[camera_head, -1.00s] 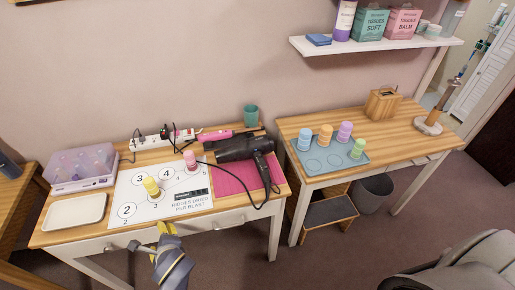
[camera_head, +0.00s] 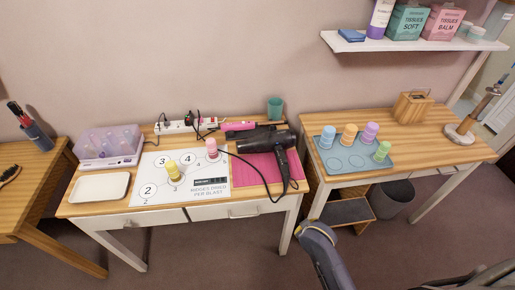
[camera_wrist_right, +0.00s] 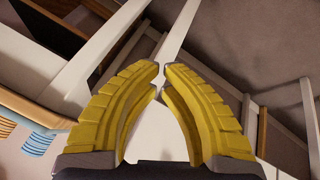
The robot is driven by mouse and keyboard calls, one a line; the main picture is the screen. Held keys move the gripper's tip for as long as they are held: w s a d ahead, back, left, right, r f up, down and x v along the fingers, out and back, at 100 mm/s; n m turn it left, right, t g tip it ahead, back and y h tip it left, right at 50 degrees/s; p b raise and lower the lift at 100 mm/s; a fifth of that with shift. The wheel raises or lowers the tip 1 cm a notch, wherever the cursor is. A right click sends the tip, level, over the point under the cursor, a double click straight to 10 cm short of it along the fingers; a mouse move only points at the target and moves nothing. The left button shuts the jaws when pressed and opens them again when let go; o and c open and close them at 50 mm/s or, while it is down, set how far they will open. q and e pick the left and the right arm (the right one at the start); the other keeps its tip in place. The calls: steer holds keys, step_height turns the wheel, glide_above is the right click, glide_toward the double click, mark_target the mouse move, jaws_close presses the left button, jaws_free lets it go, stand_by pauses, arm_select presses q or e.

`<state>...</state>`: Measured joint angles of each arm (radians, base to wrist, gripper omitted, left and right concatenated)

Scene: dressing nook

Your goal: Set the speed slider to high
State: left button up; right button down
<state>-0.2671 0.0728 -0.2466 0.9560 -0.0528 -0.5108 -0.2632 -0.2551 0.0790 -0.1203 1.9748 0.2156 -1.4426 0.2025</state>
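The black hair dryer (camera_head: 258,139) lies on a pink mat (camera_head: 250,176) at the right part of the left table, its handle hanging toward the front right and its cord looping in front. Its speed slider is too small to make out. My right gripper (camera_wrist_right: 162,69) shows in the right wrist view, with yellow ribbed fingers whose tips nearly meet and hold nothing. My left gripper is out of view.
The left table holds a numbered board (camera_head: 140,190) with a yellow and a pink roller, a white tray (camera_head: 99,198), a clear-lidded case (camera_head: 112,160) and a power strip (camera_head: 176,127). The right table holds a blue tray (camera_head: 350,175) with several rollers. A bin (camera_head: 391,199) stands below.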

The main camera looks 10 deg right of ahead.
steer(key=w+r+m+t, duration=0.1)
steer(key=w+r, duration=0.3)
steer(key=r, duration=0.4)
steer(key=w+r+m+t, duration=0.1)
steer(key=w+r, duration=0.3)
steer(key=r, duration=0.5)
steer(key=m+y, duration=0.1)
steer(key=y, duration=0.2)
glide_toward(277, 142)
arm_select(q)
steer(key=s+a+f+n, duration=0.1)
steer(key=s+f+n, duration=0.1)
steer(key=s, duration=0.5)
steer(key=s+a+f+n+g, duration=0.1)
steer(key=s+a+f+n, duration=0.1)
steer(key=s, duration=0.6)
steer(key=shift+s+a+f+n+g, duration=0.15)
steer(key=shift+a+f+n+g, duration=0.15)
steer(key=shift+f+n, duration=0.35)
arm_select(e)
steer(key=shift+t, duration=0.3)
steer(key=shift+x, duration=4.05)
steer(key=shift+s+f, duration=0.15)
